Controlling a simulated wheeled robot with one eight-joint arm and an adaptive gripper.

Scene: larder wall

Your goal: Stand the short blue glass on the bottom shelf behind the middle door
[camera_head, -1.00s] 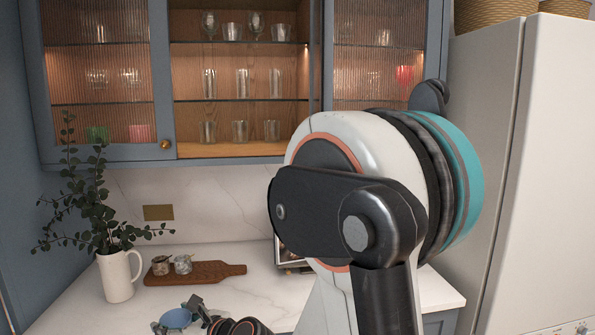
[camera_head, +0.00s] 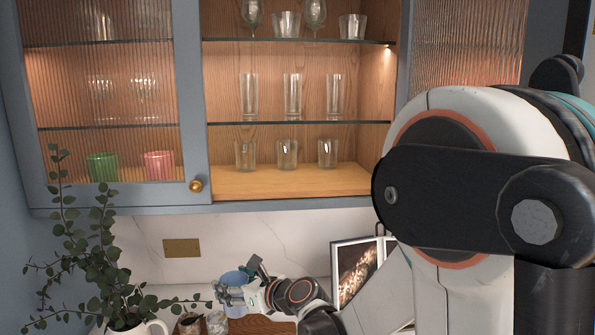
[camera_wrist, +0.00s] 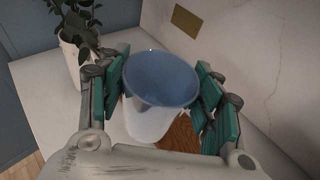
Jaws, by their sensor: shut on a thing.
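The short blue glass (camera_wrist: 160,85) is held upright between the two teal-padded fingers of my gripper (camera_wrist: 163,92) in the wrist view. In the head view the blue glass (camera_head: 235,284) shows low in the picture, above the counter, with my gripper (camera_head: 232,292) shut on it. The middle cupboard section stands open. Its bottom shelf (camera_head: 230,186) holds a row of three clear glasses (camera_head: 287,154) and has bare wood in front of them and at the right. My arm hides the lower right part of the view.
Behind the left ribbed-glass door (camera_head: 190,130) stand a green glass (camera_head: 104,166) and a pink glass (camera_head: 159,165). A plant (camera_head: 85,250) in a white jug (camera_head: 140,328) stands at the lower left. A picture (camera_head: 358,270) leans near the wall. Jars sit near the wooden board (camera_head: 262,326).

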